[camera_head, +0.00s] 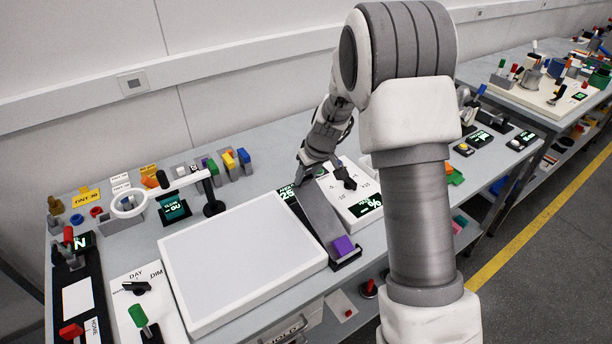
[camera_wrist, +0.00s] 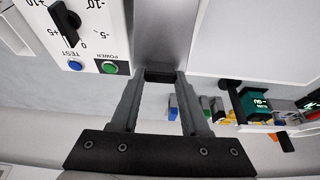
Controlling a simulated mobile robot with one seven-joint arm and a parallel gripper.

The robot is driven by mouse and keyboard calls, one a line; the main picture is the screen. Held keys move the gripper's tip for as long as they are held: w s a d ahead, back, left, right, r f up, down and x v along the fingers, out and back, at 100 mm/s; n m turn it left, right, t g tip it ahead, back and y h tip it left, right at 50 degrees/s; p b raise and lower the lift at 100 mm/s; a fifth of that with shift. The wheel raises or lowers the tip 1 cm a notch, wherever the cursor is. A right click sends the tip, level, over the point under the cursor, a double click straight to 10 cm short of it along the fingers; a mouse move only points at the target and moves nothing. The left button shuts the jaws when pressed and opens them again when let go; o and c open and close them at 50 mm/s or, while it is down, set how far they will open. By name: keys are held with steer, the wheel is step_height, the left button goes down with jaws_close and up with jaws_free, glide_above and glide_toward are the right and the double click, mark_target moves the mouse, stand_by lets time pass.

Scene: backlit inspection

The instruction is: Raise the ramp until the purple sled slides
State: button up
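The grey ramp (camera_head: 322,214) slopes down from its far end towards the front of the table. The purple sled (camera_head: 343,246) sits near its lower front end, by the dark base. A green-lit display (camera_head: 287,195) beside the ramp reads about 25. My gripper (camera_head: 307,184) is at the ramp's far, upper end. In the wrist view the ramp (camera_wrist: 163,35) runs away from my gripper (camera_wrist: 162,78). A dark tab (camera_wrist: 160,76) at the ramp's end fills the gap between my fingertips, which appear closed on it. The sled is not visible in the wrist view.
A white panel with a dial (camera_head: 346,181) stands close right of the ramp. A large white light panel (camera_head: 240,262) lies close left. Colored blocks (camera_head: 229,162) and a ring stand (camera_head: 130,204) are further left. The wall is behind the table.

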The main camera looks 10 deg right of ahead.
steer(key=o, duration=0.4)
steer(key=shift+s, duration=0.1)
steer(key=shift+o, duration=0.2)
steer(key=v, duration=1.7)
steer(key=shift+r+b, duration=0.15)
steer(key=shift+b, duration=0.15)
steer(key=shift+d, duration=0.1)
